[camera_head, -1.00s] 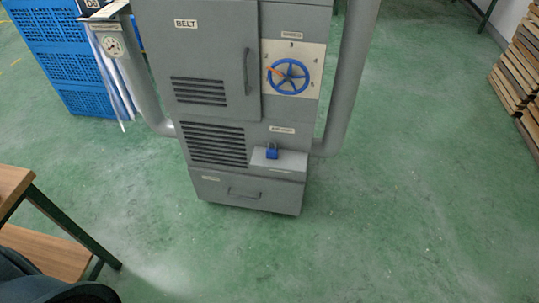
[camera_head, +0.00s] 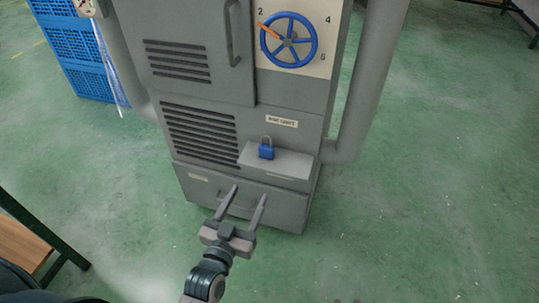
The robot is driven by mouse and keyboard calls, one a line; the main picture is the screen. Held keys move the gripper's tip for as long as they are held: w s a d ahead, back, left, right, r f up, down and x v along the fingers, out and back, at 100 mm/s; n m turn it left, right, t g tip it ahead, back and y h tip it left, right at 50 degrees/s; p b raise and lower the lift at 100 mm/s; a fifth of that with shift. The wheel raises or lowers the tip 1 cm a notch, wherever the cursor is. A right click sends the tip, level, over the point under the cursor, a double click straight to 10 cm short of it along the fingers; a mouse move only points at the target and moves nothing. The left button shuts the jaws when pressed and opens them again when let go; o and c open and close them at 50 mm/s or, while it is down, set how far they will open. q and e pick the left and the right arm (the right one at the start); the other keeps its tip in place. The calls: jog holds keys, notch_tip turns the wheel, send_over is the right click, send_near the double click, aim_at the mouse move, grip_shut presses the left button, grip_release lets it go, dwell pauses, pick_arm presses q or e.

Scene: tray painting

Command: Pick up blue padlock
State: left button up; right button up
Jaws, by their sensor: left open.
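The blue padlock (camera_head: 266,151) stands upright on a small light grey ledge (camera_head: 290,163) on the front of the grey machine cabinet, its shackle upward. My left gripper (camera_head: 250,191) is open and empty, in front of the lower drawer. In the picture its fingertips are below and slightly left of the padlock, apart from it. My right gripper is not clearly in view; only small dark bits show at the bottom edge.
The grey cabinet (camera_head: 215,95) carries a blue handwheel (camera_head: 288,40) above the padlock and a door handle (camera_head: 232,35). A grey pipe (camera_head: 366,80) runs down its right side. Blue crates (camera_head: 75,55) stand left. A wooden table (camera_head: 22,245) is at lower left. Green floor is clear at right.

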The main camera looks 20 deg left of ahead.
pick_arm(q)
jog(key=shift+w+a+r+t, duration=0.1)
jog(key=shift+r+t, duration=0.05)
jog(key=shift+r, duration=0.3)
jog(key=shift+a+r+t, duration=0.1)
jog(key=shift+r+t, duration=0.05)
jog(key=shift+r, duration=0.3)
pick_arm(e)
jog(key=shift+w+r, duration=0.25)
jog(key=shift+r, duration=0.55)
pick_arm(q)
jog(key=b, duration=0.1)
send_near(265, 151)
jog(key=w, duration=0.5)
jog(key=shift+d+f, duration=0.2)
jog(key=shift+f, duration=0.05)
jog(key=shift+w, duration=0.5)
pick_arm(e)
jog(key=shift+w+a+r+t+y, duration=0.25)
jog(key=shift+w+a+r+t, duration=0.2)
jog(key=shift+w+r+t, duration=0.4)
jog(key=shift+w+a+r+t+y, duration=0.25)
jog(key=shift+w+a+r+t, duration=0.3)
jog(key=shift+r, duration=0.35)
pick_arm(q)
jog(key=shift+w, duration=0.1)
pick_arm(e)
jog(key=shift+d, duration=0.1)
